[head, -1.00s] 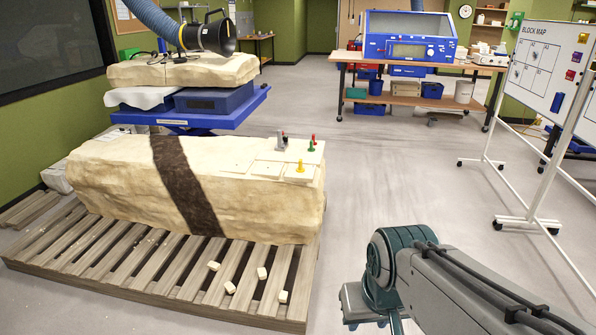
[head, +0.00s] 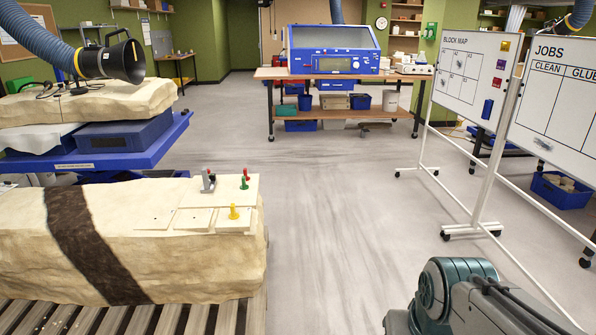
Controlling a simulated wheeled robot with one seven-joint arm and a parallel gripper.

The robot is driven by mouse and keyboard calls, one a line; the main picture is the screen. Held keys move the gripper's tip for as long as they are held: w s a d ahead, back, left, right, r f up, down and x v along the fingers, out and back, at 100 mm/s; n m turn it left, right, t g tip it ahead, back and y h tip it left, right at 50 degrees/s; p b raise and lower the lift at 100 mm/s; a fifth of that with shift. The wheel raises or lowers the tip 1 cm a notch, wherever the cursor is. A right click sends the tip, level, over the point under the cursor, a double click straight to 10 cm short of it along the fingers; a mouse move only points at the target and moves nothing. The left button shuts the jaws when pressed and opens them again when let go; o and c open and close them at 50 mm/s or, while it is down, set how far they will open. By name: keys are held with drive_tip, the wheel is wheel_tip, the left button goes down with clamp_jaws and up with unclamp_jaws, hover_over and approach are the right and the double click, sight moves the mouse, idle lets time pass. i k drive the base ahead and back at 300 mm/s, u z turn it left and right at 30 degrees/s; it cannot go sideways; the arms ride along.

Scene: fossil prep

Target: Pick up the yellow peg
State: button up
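The yellow peg (head: 233,211) stands upright on a pale tile at the right end of the long plaster-coloured block (head: 160,250). A green peg (head: 244,182) and a red peg (head: 246,173) stand behind it, with a small grey object (head: 208,181) to their left. My arm shows at the lower right of the head view, well to the right of the block and apart from the peg. My gripper's fingers are not in view.
The block rests on a slatted wooden pallet (head: 200,318). A blue lift table (head: 130,160) stands behind it at left. A wheeled whiteboard (head: 468,80) stands at right. A workbench with a blue cabinet (head: 333,62) is at the back. Grey floor between them is clear.

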sight(233, 215)
drive_tip(key=z, duration=0.35)
drive_tip(key=i, duration=1.6)
drive_tip(key=u, duration=0.25)
drive_tip(key=i, duration=1.4)
drive_tip(key=u, duration=1.65)
drive_tip(key=i, duration=0.8)
drive_tip(key=u, duration=0.6)
